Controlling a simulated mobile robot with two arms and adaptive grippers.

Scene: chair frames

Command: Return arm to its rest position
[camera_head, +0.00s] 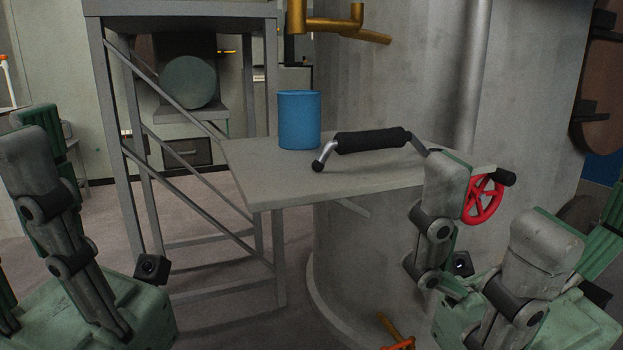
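My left gripper (60,220) is at the lower left, its grey, green-backed fingers pointing up. Its fingers look extended and open, partly overlapping, with nothing seen between them. My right gripper (497,200) is at the lower right. Its fingers stand well apart, open and empty. Both grippers are in front of a grey table (290,190). A black padded bar (370,141) with bent metal ends and black caps lies on the table. One finger of my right gripper overlaps the table's right side in the picture; I see no grip on the bar.
A blue cylinder (299,120) stands on the table's back left. A red handwheel (482,199) shows behind my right gripper. A grey metal frame (130,150) stands at the left, and a thick concrete column (350,255) behind the table. Yellow pipework (340,25) is above.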

